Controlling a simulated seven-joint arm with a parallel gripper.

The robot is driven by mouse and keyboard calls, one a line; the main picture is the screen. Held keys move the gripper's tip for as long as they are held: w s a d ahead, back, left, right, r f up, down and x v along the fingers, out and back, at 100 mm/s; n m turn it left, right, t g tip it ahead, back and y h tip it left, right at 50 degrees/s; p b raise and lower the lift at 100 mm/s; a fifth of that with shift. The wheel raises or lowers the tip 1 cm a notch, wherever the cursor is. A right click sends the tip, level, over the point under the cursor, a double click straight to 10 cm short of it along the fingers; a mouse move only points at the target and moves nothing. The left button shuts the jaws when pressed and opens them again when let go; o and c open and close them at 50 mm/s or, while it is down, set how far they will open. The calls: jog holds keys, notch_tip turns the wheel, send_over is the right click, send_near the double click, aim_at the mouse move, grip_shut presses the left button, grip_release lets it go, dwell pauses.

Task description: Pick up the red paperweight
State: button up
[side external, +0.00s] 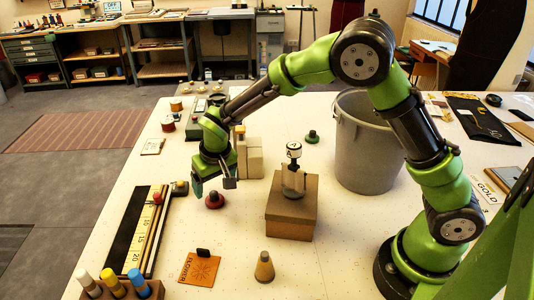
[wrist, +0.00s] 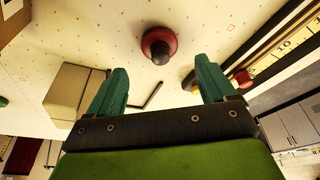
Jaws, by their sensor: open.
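The red paperweight (side external: 214,200) stands on the table, a round red base with a dark knob on top. It also shows in the wrist view (wrist: 159,45), upper middle, just beyond the fingertips and roughly centred between them. No contact with the paperweight is visible.
A cardboard box (side external: 291,216) with a stamp-like object stands to the right. Cream blocks (side external: 250,160) stand just behind my gripper. A green paperweight (side external: 312,137) and grey bin (side external: 368,150) are farther back.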

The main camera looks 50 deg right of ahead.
aim_at(213, 193)
jog(key=x, duration=0.5)
jog(key=shift+a, duration=0.1)
jog(key=shift+c, duration=0.5)
jog(key=shift+s, duration=0.1)
jog(key=c, duration=1.2)
jog(key=shift+c, duration=0.2)
jog(key=shift+r, duration=0.1)
